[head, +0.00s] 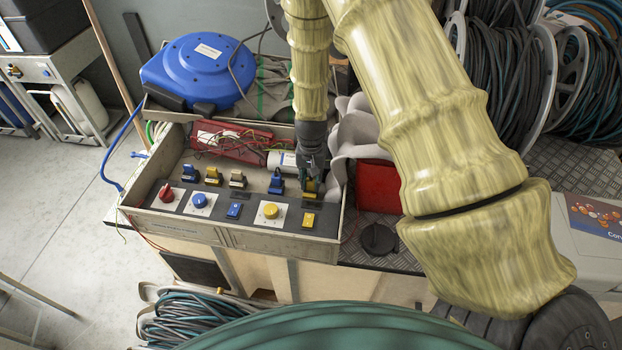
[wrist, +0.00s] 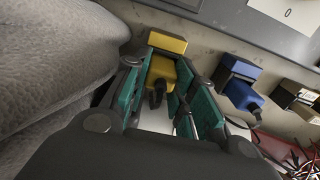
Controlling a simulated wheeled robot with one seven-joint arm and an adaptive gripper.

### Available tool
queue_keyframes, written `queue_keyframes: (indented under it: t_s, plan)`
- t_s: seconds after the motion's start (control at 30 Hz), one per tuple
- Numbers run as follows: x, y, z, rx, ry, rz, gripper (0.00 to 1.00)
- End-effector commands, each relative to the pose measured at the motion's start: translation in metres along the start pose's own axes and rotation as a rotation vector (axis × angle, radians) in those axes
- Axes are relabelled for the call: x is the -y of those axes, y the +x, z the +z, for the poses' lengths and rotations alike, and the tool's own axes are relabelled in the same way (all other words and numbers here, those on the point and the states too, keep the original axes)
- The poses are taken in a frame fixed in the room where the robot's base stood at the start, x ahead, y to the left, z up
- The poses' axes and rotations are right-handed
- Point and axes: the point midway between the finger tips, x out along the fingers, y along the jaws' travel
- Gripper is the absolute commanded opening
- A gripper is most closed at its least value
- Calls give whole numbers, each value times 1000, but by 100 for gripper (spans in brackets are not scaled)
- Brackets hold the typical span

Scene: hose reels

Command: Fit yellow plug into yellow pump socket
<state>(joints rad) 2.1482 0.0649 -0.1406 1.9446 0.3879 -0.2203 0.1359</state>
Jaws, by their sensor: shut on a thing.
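My gripper (head: 309,178) reaches down into the right end of the grey box on the bench. In the wrist view, its teal-padded fingers (wrist: 160,92) are shut on a yellow plug (wrist: 160,71) with a dark tail. A yellow block (wrist: 167,42) sits right at the plug's far end, on the box side. It looks like a socket; I cannot tell whether the plug is inside it or only against it. In the head view, yellow (head: 311,188) shows just under the fingertips, and the fingers partly hide the plug.
A blue connector (wrist: 240,92) is close beside the fingers; several more stand in a row to its left in the head view. The box's front panel (head: 230,207) carries knobs and switches. A crumpled grey cloth-like thing (head: 352,130) and a red box (head: 378,185) crowd the right side.

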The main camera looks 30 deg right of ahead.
Motion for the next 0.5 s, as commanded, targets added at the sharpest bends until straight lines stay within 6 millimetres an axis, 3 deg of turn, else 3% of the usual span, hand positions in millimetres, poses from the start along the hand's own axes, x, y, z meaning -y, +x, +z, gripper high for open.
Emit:
queue_keyframes:
  t_s: [0.03,0.07,0.17,0.5]
  plan:
    - [0,2,0,0,0,0,0]
    - [0,2,0,0,0,0,28]
    - [0,1,0,0,0,0,46]
    - [0,0,0,0,0,0,48]
